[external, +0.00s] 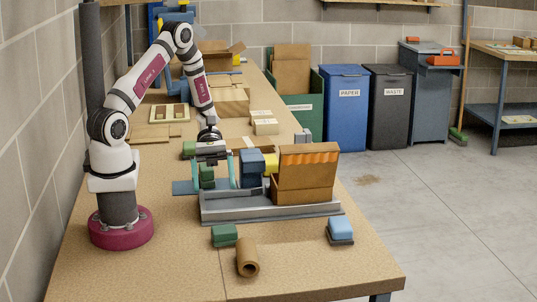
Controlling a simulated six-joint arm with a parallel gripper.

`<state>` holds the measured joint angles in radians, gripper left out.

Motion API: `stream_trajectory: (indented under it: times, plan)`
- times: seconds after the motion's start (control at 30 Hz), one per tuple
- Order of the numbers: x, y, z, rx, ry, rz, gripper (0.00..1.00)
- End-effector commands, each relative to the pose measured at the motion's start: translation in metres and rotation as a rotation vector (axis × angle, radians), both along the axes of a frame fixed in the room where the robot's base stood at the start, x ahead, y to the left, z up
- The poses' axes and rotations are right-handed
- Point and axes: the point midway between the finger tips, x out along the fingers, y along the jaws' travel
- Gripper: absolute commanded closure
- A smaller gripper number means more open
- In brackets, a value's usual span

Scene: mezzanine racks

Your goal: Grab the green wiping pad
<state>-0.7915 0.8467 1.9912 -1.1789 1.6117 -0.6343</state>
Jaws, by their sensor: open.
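My gripper (216,178) points down over the bench, its two fingers apart. A small green block (207,174) shows between and behind the fingers; I cannot tell whether they touch it. Another green block (189,149) lies behind and to the left of the gripper, partly hidden. A green pad-like block with a darker base (224,234) lies on the bench in front of the grey fixture. From this view I cannot tell for certain which green piece is the wiping pad.
Right of my gripper, a grey tray-like fixture (270,212) carries a blue block (252,168) and a brown box (306,174). A cardboard tube (247,258) and a blue pad (340,229) lie in front. Boxes (227,103) stand behind. The front left bench is clear.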

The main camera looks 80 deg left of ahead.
Motion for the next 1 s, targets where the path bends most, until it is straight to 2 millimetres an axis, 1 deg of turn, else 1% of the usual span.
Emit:
stream_trajectory:
  times: [0.03,0.07,0.13,0.17,0.4,0.5,0.57,0.63,0.8,0.9,1.0]
  plan:
    - [0.002,0.004,-0.008,-0.031,0.029,0.056,0.00]
    - [0.004,0.005,-0.012,-0.044,0.042,0.080,0.00]
    - [0.006,0.001,-0.017,-0.060,0.057,0.107,0.00]
    - [0.006,-0.004,-0.020,-0.062,0.059,0.110,0.00]
    - [0.009,-0.067,-0.045,-0.060,0.060,0.103,0.00]
    - [0.011,-0.084,-0.052,-0.059,0.058,0.104,0.00]
    - [0.011,-0.089,-0.054,-0.058,0.056,0.104,0.00]
    - [0.011,-0.099,-0.059,-0.058,0.057,0.102,0.00]
    - [0.011,-0.130,-0.072,-0.058,0.056,0.101,0.00]
    - [0.012,-0.139,-0.075,-0.057,0.055,0.102,0.00]
    - [0.012,-0.139,-0.075,-0.057,0.053,0.103,0.00]
